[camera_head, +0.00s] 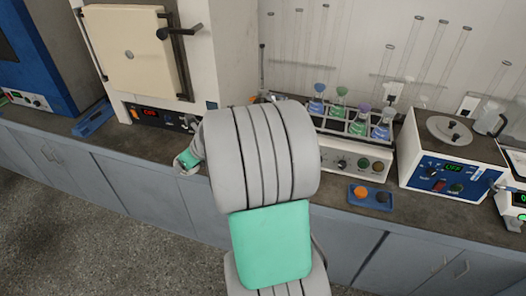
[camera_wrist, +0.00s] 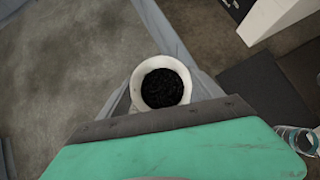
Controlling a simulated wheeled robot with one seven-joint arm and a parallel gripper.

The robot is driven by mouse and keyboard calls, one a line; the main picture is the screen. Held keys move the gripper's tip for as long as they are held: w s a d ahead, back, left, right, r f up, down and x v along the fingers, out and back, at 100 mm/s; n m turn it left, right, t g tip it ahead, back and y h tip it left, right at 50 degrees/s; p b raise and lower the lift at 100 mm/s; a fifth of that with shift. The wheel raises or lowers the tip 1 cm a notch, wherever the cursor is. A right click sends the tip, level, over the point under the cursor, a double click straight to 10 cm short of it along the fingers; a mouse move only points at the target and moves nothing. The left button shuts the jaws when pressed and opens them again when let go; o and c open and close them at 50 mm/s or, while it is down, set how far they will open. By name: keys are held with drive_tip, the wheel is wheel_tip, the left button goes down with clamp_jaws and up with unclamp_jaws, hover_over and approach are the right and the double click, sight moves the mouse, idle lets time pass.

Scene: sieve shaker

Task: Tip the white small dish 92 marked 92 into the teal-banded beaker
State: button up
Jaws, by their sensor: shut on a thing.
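The white small dish (camera_wrist: 162,64) shows in the wrist view, just beyond the edge of my gripper (camera_wrist: 165,122). It is round and holds dark, grainy material. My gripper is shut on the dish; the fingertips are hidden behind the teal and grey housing. No 92 mark is visible. A clear glass vessel with a teal band (camera_wrist: 300,139), which looks like the beaker, stands at the lower right of the wrist view, apart from the dish and partly cut off. In the head view my arm covers the middle, and my gripper end (camera_head: 188,160) shows small at the counter's front edge.
A cream oven (camera_head: 125,50) stands behind at the left. A rack of flasks (camera_head: 345,125), a blue tray (camera_head: 370,197) and a blue-fronted instrument (camera_head: 450,165) are to the right. The grey floor (camera_wrist: 60,80) lies below the counter edge.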

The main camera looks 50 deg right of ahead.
drive_tip(key=s+d+f+m+h+p, duration=0.1)
drive_tip(key=s+d+f, duration=0.1)
drive_tip(key=s+d, duration=0.35)
drive_tip(key=s+d+f+m+p, duration=0.1)
drive_tip(key=s+d+f, duration=0.1)
drive_tip(key=d, duration=0.7)
drive_tip(key=s+d+f+m+h+p, duration=0.15)
drive_tip(key=s+d, duration=0.25)
drive_tip(key=d, duration=0.4)
drive_tip(key=w+d+r+m+t+h+b, duration=0.1)
drive_tip(key=w+d+m+t+h+b, duration=0.2)
drive_tip(key=d+m+t+h+b, duration=0.2)
drive_tip(key=d+m+t+h, duration=0.2)
drive_tip(key=d+m, duration=0.1)
drive_tip(key=d, duration=0.1)
drive_tip(key=shift+d+r, duration=0.25)
drive_tip(key=shift+r, duration=0.1)
drive_tip(key=shift+s+a+h+b, duration=0.15)
drive_tip(key=shift+h+b, duration=0.1)
drive_tip(key=shift+b, duration=0.65)
